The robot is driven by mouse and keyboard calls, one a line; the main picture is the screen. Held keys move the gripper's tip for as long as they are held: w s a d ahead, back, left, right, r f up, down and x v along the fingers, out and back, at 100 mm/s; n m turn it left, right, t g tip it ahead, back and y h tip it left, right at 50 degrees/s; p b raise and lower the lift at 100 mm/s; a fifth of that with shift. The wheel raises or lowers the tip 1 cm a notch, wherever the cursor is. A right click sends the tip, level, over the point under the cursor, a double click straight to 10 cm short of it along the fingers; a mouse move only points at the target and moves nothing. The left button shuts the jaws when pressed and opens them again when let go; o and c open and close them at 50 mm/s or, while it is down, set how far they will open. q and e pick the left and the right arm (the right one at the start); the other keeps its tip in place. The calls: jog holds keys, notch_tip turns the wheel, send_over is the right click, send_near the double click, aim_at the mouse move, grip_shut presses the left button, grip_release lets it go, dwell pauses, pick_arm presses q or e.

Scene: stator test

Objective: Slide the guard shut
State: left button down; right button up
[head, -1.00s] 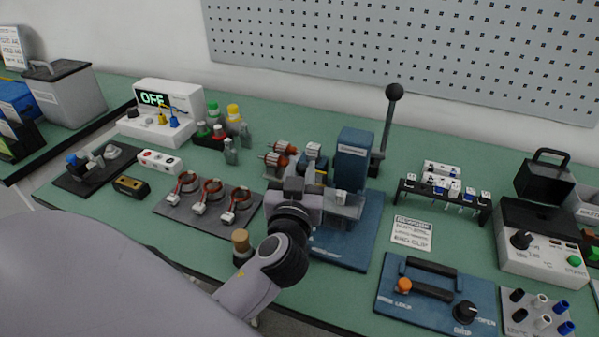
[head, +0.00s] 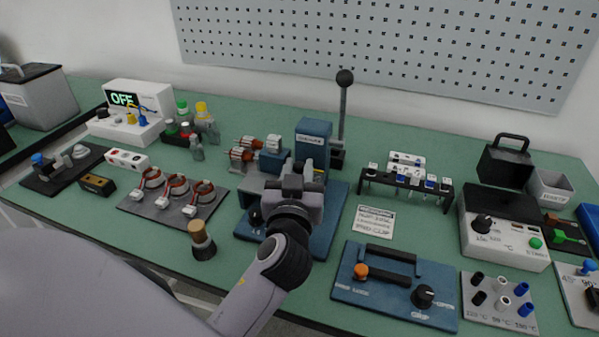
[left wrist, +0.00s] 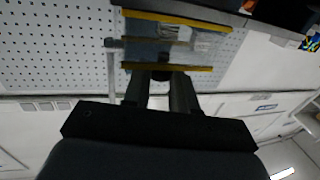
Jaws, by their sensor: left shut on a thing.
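The blue press (head: 312,140) stands on its blue base plate (head: 330,215) near the middle of the table, with a black-knobbed lever (head: 344,95) upright behind it. My left gripper (head: 298,178) is in front of the press head and covers most of the work area. In the left wrist view, the clear guard (left wrist: 150,48) with yellow edge strips lies across the fingers' tips. The left gripper (left wrist: 166,80) is shut on the guard at its near edge. The exact grip is dark and partly hidden. My right gripper does not show.
A wooden-topped stamp (head: 201,240) stands left of my forearm. The mat of copper rings (head: 172,193) is to the left. A blue panel with an orange knob (head: 393,288) and a small rack (head: 407,183) are to the right. A printed card (head: 373,221) lies between.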

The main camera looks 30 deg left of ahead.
pick_arm(q)
jog(key=shift+d, duration=0.2)
jog(key=c, duration=0.9)
grip_release()
jog(key=shift+w, duration=0.1)
